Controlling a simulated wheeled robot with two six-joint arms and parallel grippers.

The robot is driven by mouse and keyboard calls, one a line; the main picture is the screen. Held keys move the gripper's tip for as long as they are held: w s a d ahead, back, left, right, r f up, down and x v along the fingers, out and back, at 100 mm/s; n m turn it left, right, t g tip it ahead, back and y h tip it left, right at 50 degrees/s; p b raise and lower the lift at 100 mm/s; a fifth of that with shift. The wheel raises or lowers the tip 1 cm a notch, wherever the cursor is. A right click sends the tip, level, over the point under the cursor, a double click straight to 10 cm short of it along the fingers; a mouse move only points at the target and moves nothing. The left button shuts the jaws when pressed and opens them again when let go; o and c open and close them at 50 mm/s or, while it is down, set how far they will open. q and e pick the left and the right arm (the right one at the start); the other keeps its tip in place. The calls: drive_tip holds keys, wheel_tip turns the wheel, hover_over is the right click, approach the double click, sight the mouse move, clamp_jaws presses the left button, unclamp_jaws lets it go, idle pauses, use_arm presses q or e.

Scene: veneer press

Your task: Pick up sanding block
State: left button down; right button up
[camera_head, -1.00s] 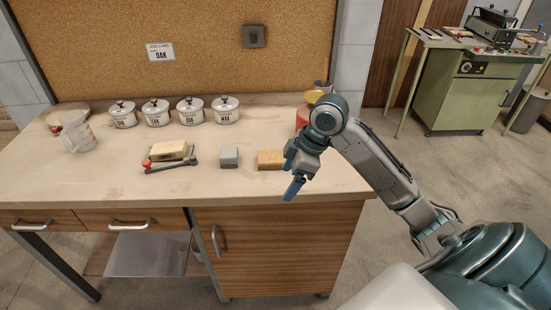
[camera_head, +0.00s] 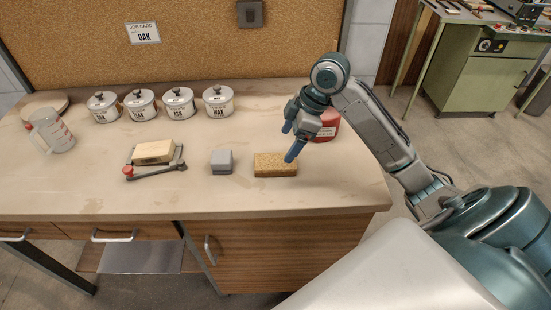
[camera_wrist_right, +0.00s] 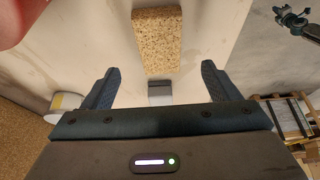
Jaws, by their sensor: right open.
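Two blocks lie on the bench, and I cannot tell for sure which one is the sanding block. The speckled tan, cork-like block (camera_head: 275,165) lies near the right end; it also shows at the top of the right wrist view (camera_wrist_right: 157,42). The smaller grey block (camera_head: 221,162) sits left of it, and in the right wrist view it (camera_wrist_right: 160,92) appears between the fingers, farther off. My right gripper (camera_head: 290,143) is open and empty, with a blue fingertip at the cork-like block's right end in the head view. Contact cannot be made out. My left gripper is out of view.
A red container (camera_head: 327,125) stands behind my right gripper. A clamp-like fixture holding a pale block (camera_head: 154,152) lies left. Several lidded pots (camera_head: 218,102) line the back, and a clear jug (camera_head: 51,132) stands far left. The bench front is clear.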

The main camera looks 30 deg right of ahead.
sight(277, 160)
drive_tip(key=shift+a+f, duration=0.65)
drive_tip(key=shift+f, duration=0.25)
drive_tip(key=shift+w+f, duration=0.15)
drive_tip(key=shift+f, duration=0.15)
drive_tip(key=shift+w+f, duration=0.15)
drive_tip(key=shift+f, duration=0.2)
drive_tip(key=p+x, duration=0.1)
drive_tip(key=x, duration=0.2)
drive_tip(key=shift+f, duration=0.15)
drive_tip(key=shift+w+a+f, duration=0.2)
drive_tip(key=shift+f, duration=0.4)
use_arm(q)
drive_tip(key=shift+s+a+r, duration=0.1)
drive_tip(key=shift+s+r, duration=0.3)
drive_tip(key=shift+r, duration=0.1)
